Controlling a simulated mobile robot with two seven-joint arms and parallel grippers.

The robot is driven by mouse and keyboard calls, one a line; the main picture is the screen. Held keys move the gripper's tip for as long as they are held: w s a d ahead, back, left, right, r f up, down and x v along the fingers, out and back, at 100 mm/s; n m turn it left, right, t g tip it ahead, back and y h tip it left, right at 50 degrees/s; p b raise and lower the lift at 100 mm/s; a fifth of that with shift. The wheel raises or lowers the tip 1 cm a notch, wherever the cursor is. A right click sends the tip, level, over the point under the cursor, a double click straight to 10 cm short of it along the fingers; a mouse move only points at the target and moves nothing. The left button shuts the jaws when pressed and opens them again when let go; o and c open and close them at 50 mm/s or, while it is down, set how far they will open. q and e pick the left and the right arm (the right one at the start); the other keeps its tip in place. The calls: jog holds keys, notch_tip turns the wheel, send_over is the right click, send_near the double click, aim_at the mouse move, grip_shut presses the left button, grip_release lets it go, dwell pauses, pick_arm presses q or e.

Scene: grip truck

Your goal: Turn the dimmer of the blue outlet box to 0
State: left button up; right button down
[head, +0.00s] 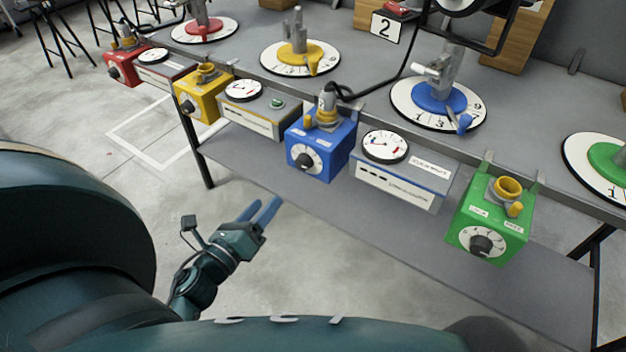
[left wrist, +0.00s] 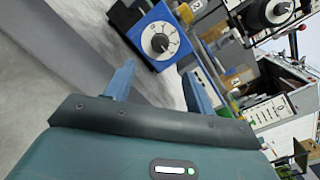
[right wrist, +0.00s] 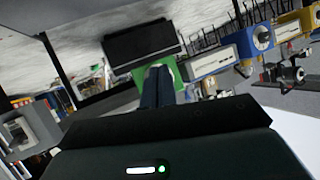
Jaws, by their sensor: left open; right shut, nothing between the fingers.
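The blue outlet box (head: 321,146) hangs on the front edge of the bench, with a yellow-and-grey connector and black cable on top. Its dimmer (head: 306,161) is a black knob on a white dial on the front face. In the left wrist view the blue box (left wrist: 178,65) and its dimmer knob (left wrist: 160,43) show beyond the fingers. My left gripper (head: 264,212) is open and empty, below and left of the blue box, apart from it. Its fingers also show in the left wrist view (left wrist: 160,88). My right gripper (right wrist: 158,86) is shut and empty; the head view does not show it.
A red box (head: 122,68), a yellow box (head: 198,98) and a green box (head: 490,225) hang along the same edge. A meter box (head: 405,182) stands right of the blue box. A lower shelf (head: 262,162) runs beneath. The floor around my left gripper is clear.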

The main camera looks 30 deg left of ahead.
aim_at(301, 166)
pick_arm(q)
jog(key=shift+m, duration=0.3)
jog(key=w, duration=0.4)
jog(key=w+p, duration=0.1)
jog(key=w, duration=0.8)
jog(key=shift+d+f, duration=0.15)
jog(key=shift+d, duration=0.15)
pick_arm(e)
jog(key=shift+w+f+g, duration=0.15)
jog(key=shift+g, duration=0.25)
pick_arm(q)
jog(key=c, duration=1)
